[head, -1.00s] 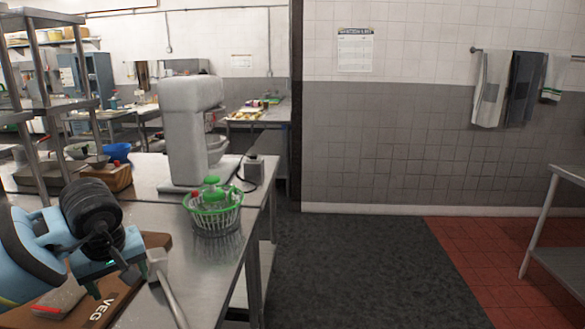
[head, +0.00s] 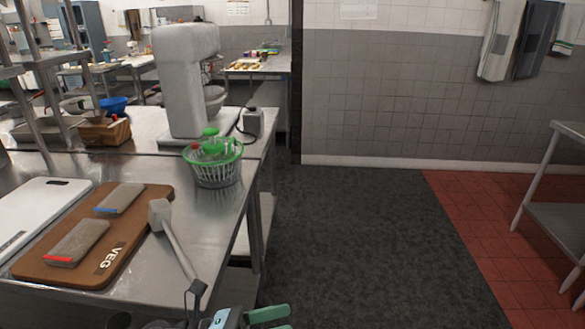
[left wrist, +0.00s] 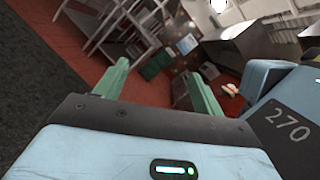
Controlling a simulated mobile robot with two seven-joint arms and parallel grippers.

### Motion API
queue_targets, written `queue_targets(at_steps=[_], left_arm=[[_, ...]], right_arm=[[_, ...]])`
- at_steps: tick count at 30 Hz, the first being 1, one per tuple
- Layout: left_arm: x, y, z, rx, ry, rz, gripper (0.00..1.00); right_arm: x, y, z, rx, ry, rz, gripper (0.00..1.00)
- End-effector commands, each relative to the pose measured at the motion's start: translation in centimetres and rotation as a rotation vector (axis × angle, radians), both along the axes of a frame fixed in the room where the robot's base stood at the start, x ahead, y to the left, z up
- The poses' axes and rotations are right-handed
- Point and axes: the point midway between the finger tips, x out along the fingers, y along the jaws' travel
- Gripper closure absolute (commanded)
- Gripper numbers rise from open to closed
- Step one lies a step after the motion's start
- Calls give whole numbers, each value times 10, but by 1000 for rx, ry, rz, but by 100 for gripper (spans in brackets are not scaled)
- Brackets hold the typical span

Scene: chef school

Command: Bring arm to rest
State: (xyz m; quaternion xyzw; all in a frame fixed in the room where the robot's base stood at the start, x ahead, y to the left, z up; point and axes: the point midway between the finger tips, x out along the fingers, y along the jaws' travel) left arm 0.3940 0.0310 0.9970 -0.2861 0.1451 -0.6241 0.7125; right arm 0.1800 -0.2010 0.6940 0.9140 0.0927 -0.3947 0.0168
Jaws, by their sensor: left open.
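My left gripper (head: 272,319) is at the bottom edge of the head view, low in front of the steel table, with its green fingers pointing right. Most of its arm is cut off by the frame. In the left wrist view the two green fingers (left wrist: 153,88) stand apart with nothing between them, so it is open and empty. Beyond them the floor and distant steel furniture show tilted. My right gripper is in neither view.
The steel table (head: 215,236) holds a brown VEG board (head: 85,253) with two grey blocks, a mallet (head: 172,238), a white board (head: 35,205), a green-rimmed basket (head: 215,170) and a mixer (head: 180,80). The dark mat (head: 350,240) is clear. A steel shelf (head: 555,190) stands at right.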

Motion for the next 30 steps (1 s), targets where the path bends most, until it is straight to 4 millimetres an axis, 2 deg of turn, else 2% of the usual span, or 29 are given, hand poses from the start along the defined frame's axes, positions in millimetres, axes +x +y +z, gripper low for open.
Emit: queue_targets(at_steps=[1,5,8,13,17,21,24,27,30], left_arm=[[-1,4,-4,-90,138,59,31],[5,24,-22,-322,507,214,31],[6,47,-49,-501,794,338,31],[-13,92,-117,-810,1278,561,31],[-53,125,-179,-1057,1633,746,31],[-113,151,-237,-1306,1945,940,31],[-153,163,-265,-1451,2102,1053,31],[-183,168,-282,-1553,2201,1133,31],[-201,171,-290,-1613,2254,1180,31]], right_arm=[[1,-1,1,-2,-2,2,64],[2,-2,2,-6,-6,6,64],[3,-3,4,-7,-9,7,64],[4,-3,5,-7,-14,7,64],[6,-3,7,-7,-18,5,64],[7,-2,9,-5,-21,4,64],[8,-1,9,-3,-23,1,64],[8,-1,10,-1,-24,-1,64],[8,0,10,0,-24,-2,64]])
